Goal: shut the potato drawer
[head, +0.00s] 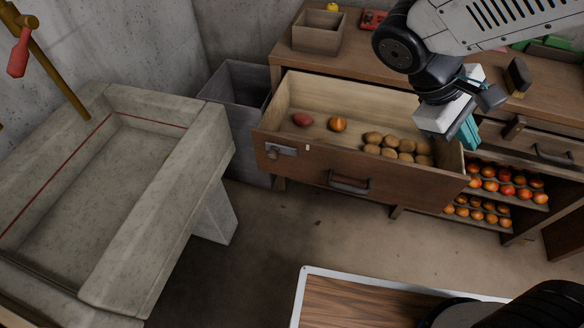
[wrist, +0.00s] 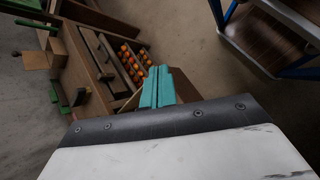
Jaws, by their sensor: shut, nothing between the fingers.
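The potato drawer (head: 310,172) is a wooden drawer pulled well out of the bench in the head view. It holds several brown potatoes (head: 398,147), a red one (head: 303,120) and an orange-brown one (head: 338,125). Its front has a dark handle (head: 349,182) and a small metal plate at the left. My gripper (head: 469,135) is over the drawer's right end, above the fruit shelves; contact with the drawer cannot be told. Its teal fingers (wrist: 158,87) are closed together and empty in the wrist view. The drawer is mostly hidden there.
A concrete sink (head: 150,220) stands at the left, with a grey bin (head: 243,90) behind. Shelves of orange fruit (head: 505,185) are right of the drawer, below a closed drawer (head: 540,148). A wooden box (head: 318,33) sits on the bench. The floor before the drawer is clear.

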